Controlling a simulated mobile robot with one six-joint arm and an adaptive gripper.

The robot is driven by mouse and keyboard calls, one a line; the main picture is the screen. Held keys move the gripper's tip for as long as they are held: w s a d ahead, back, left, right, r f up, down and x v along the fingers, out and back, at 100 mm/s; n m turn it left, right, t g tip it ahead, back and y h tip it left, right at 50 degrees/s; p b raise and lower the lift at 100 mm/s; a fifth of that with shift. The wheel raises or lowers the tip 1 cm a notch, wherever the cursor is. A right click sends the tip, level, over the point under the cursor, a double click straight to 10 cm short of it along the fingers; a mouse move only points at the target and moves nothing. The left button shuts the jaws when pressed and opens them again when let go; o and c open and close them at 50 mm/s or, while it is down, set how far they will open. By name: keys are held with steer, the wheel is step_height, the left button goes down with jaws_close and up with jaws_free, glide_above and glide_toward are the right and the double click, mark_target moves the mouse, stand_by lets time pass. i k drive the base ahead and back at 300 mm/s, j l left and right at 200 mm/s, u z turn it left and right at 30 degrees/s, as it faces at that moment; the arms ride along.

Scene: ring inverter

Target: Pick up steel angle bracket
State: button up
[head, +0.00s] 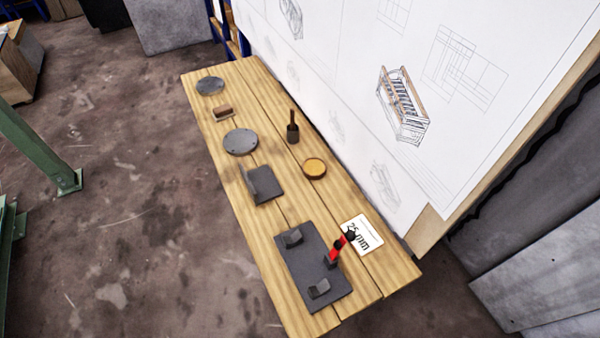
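The steel angle bracket (267,184) is a dark grey L-shaped piece near the middle of the wooden bench (291,215). One flat leg lies on the planks and the other stands upright along its left side. Nothing is touching it from above. My gripper is not in this view.
A dark plate with blocks and a red-handled clamp (337,246) lies nearer, beside a "25 mm" card (362,235). A round grey disc (240,141), a brush-like tool (292,130) and an amber tin (314,168) stand farther back. A drawing board (330,60) borders the bench's right side.

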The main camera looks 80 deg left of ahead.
mark_target(262, 186)
steer(key=k+j+u, duration=0.1)
steer(key=u, duration=2.95)
steer(key=i+j+z, duration=0.25)
steer(key=j, duration=0.3)
steer(key=i+j+z, duration=0.2)
steer(key=j, duration=0.45)
steer(key=i+j+z, duration=0.25)
steer(key=i, duration=0.35)
steer(key=i+l, duration=0.05)
steer(key=l, duration=0.05)
